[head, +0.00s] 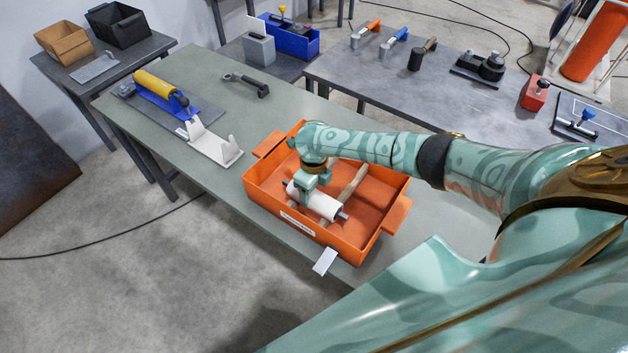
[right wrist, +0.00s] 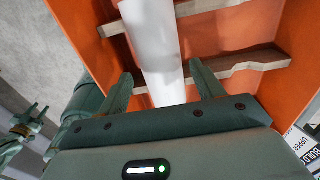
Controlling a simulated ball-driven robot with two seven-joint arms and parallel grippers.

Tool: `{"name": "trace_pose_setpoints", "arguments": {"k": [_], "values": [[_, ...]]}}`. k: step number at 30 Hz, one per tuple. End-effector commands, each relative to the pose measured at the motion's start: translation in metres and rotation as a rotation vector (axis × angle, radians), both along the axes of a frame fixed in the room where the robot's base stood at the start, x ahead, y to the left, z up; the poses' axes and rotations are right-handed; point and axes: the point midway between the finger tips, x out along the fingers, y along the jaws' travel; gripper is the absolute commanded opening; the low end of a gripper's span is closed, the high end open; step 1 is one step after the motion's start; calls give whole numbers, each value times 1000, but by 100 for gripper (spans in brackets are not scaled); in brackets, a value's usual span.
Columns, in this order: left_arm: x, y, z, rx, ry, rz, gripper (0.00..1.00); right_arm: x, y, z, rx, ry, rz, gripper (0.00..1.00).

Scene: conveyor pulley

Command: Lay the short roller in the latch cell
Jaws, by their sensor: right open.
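The short roller, a white cylinder (head: 318,201) with dark shaft ends, lies in the orange crate (head: 262,203). It also shows in the right wrist view (right wrist: 158,50), resting across wooden notched rails. My right gripper (head: 305,186) is over the roller inside the crate. In the right wrist view its fingers (right wrist: 164,82) are open, one on each side of the roller, with small gaps. A blue bracket with a yellow roller (head: 153,83) and a white cradle (head: 212,143) stand on the same table; I cannot tell which is the latch cell. Unclear green parts of mine show left in the wrist view.
A dark wrench-like tool (head: 247,84) lies at the back of the green table (head: 205,75). The crate walls surround my right gripper. A second grey table (head: 440,80) behind holds several hand tools. The table is clear between the cradle and wrench.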

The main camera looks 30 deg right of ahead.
Motion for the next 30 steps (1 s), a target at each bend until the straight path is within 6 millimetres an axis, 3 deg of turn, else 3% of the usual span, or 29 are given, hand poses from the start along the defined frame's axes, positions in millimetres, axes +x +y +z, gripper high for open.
{"name": "trace_pose_setpoints", "arguments": {"k": [10, 13, 25, 26, 30], "values": [[0, 0, 1, 0, 0, 0, 36, 0, 0, 1, 0, 0, 0, 67], [0, 0, 1, 0, 0, 0, 36, 0, 0, 1, 0, 0, 0, 92], [0, 0, 1, 0, 0, 0, 36, -1, 0, 0, -1, 3, 0, 92], [0, 0, 1, 0, 0, 0, 36, -1, 0, 0, -1, 3, 0, 100], [0, 0, 1, 0, 0, 0, 36, -1, 0, 1, -1, 2, 0, 100]]}}
